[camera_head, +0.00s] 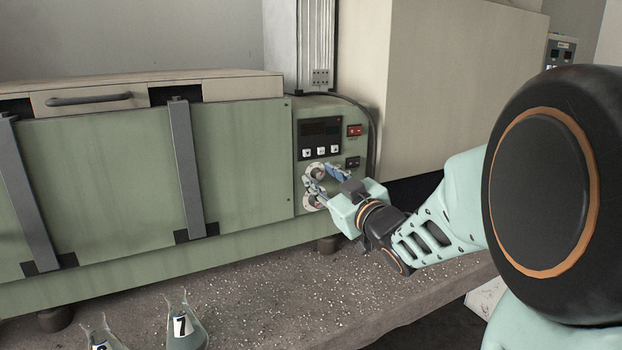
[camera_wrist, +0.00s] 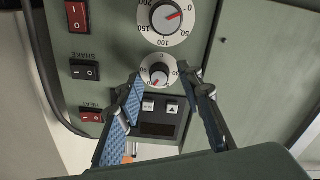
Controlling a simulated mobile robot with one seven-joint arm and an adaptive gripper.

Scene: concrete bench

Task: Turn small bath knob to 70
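The small bath knob (camera_wrist: 158,76) is a grey knob with a red pointer on a white dial, below the larger knob in the wrist view. Its pointer is toward the lower left there; the dial numbers are too small to read. In the head view its dial (camera_head: 316,170) is partly covered by my gripper. My gripper (camera_wrist: 159,74) is open, with one blue-padded finger on each side of the small knob. I see no clear contact. In the head view my gripper (camera_head: 327,181) is at the panel's knobs.
The larger knob (camera_wrist: 166,17), with a 0 to 200 dial, sits close by. Glass flasks (camera_head: 184,326) stand on the bench at the front. A cable (camera_head: 374,135) runs beside the panel.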

